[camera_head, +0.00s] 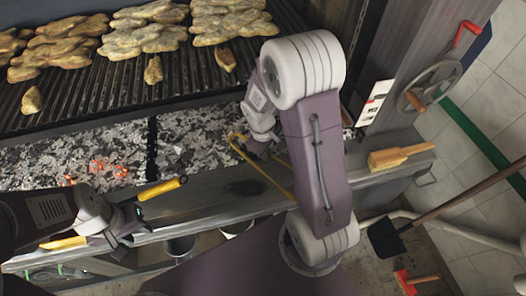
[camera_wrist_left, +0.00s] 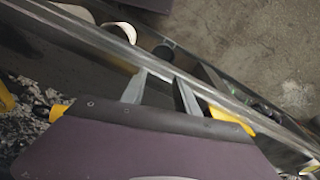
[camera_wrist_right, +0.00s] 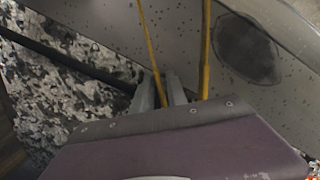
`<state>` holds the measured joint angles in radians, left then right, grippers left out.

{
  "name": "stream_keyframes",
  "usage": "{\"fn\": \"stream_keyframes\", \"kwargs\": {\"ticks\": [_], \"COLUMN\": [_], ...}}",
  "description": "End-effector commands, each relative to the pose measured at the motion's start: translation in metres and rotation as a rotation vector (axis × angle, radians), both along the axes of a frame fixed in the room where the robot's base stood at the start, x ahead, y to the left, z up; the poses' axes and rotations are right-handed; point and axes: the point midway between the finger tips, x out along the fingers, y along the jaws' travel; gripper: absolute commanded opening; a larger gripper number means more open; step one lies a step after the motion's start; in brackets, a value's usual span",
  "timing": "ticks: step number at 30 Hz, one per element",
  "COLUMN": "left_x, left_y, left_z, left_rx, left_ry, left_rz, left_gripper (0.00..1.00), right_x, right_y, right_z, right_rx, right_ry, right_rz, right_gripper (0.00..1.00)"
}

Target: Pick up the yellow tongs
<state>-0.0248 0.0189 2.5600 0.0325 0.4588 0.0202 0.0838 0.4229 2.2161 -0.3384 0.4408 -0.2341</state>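The yellow tongs (camera_head: 268,172) lie over the ledge in front of the charcoal bed, spread in a narrow V. In the right wrist view both yellow arms of the tongs (camera_wrist_right: 205,55) show. My right gripper (camera_head: 249,146) is at the tongs' far part. In the right wrist view its fingers (camera_wrist_right: 162,90) are close together on either side of the left yellow arm, seemingly shut on it. My left gripper (camera_head: 136,230) is over the ledge's left part, and its fingers (camera_wrist_left: 160,88) are apart and empty in the left wrist view.
Yellow handles (camera_head: 162,188) show beside my left gripper. The grill grate (camera_head: 105,88) bears several meat pieces, with charcoal (camera_head: 80,150) below. A wooden-handled brush (camera_head: 400,156) lies on the ledge's right. A crank wheel (camera_head: 432,88) and a shovel (camera_head: 388,238) are at the right.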

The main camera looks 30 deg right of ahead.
Motion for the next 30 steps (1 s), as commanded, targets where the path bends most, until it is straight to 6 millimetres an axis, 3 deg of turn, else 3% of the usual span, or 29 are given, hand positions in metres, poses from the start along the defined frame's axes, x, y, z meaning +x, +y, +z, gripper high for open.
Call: {"fn": "stream_keyframes", "kwargs": {"ticks": [2,8,9,11,30], "left_x": [0.0,0.0,0.0,0.0,0.0], "left_y": [0.0,0.0,0.0,0.0,0.0001], "left_z": [-0.003,-0.0023,-0.0023,-0.0023,-0.0023], "left_rx": [0.0,0.0,0.0,0.0,0.0], "left_ry": [0.0,0.0,0.0,0.0,0.0], "left_rz": [0.0,0.0,0.0,0.0,0.0], "left_gripper": [0.36,0.36,0.36,0.36,0.36], "right_x": [0.0,0.0008,0.0008,0.0008,0.001], "right_y": [-0.0013,-0.0014,-0.0014,-0.0014,-0.0014], "right_z": [-0.0093,-0.0099,-0.0099,-0.0098,-0.0096], "right_rx": [0.0,0.001,0.001,0.001,0.001], "right_ry": [0.001,-0.001,-0.001,-0.001,-0.002], "right_rz": [0.0,-0.001,-0.001,-0.001,0.0], "right_gripper": [0.18,0.18,0.15,0.0,0.0]}}
